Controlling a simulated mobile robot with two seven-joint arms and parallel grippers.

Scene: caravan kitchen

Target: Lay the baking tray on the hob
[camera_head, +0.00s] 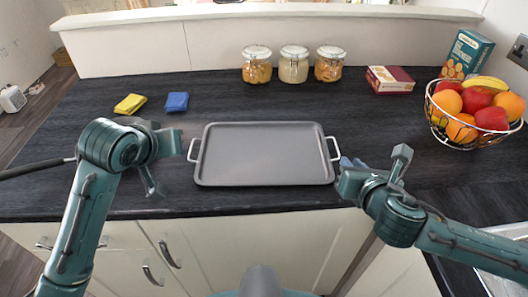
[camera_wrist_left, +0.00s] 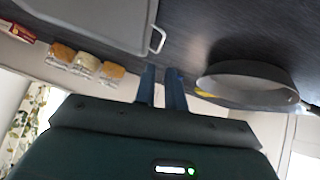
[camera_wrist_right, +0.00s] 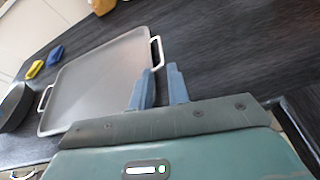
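The grey baking tray (camera_head: 264,153) lies flat on the dark worktop, with a pale handle at each end. My right gripper (camera_head: 351,163) is open beside the tray's right handle (camera_head: 334,149). In the right wrist view my right fingers (camera_wrist_right: 160,84) are apart and empty, with the handle (camera_wrist_right: 157,53) just beyond their tips. My left gripper is by the left handle (camera_head: 192,150). In the left wrist view its fingers (camera_wrist_left: 161,84) are apart and empty, with the handle (camera_wrist_left: 157,40) beyond their tips. I cannot clearly make out the hob.
A frying pan (camera_wrist_left: 246,82) stands left of the tray, mostly hidden by my left arm in the head view. Yellow (camera_head: 130,104) and blue (camera_head: 177,102) cloths lie behind left. Jars (camera_head: 293,66), a red box (camera_head: 390,79) and a fruit basket (camera_head: 476,136) stand behind and right.

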